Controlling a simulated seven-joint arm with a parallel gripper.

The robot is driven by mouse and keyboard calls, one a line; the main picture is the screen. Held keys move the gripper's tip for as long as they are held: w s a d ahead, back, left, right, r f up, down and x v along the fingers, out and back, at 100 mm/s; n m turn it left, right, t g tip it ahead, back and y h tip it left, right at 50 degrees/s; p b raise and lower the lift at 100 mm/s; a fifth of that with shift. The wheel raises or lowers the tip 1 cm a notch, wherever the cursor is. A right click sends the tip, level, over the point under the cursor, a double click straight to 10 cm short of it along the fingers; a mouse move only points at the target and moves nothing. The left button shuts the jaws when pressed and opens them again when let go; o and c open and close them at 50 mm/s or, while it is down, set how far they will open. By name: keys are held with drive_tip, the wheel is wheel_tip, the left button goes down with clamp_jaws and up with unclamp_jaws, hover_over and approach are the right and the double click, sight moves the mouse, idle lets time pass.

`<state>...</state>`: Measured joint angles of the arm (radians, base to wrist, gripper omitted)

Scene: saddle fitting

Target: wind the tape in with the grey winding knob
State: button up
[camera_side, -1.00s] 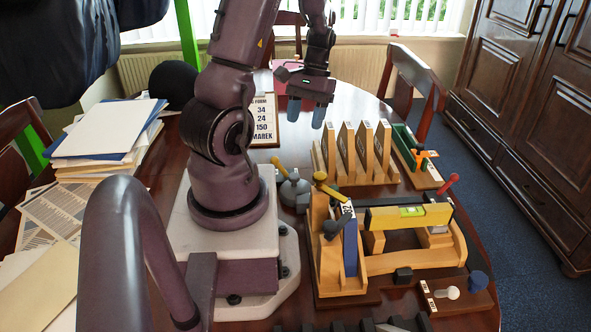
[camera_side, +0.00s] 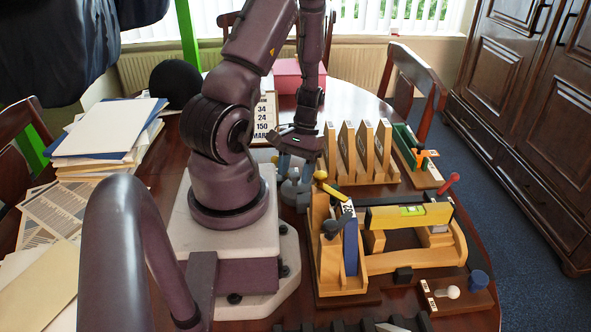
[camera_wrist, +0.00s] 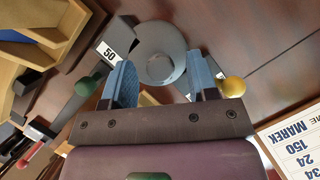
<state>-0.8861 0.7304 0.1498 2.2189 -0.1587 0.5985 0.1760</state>
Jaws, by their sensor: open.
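A round grey tape case (camera_side: 291,193) stands on the table just right of my white base in the side view. In the wrist view the grey case (camera_wrist: 160,32) shows from above, with the round grey winding knob (camera_wrist: 160,68) at its middle. A dark strip with a "50" label (camera_wrist: 109,52) lies beside it. My gripper (camera_side: 295,168) is low over the case and points down. In the wrist view its blue fingers (camera_wrist: 162,78) are apart, one on each side of the knob, with nothing visibly gripped. I cannot tell whether they reach down to the knob's height.
A yellow ball (camera_wrist: 232,87) is close to the right finger in the wrist view, and a green knob (camera_wrist: 86,87) is left of the other. Upright wooden slats (camera_side: 348,150) stand behind.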

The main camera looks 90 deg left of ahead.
drive_tip(key=c, duration=0.9)
drive_tip(key=shift+m+g+y, duration=0.3)
drive_tip(key=shift+m, duration=0.9)
drive_tip(key=o, duration=0.9)
drive_tip(key=v, duration=1.3)
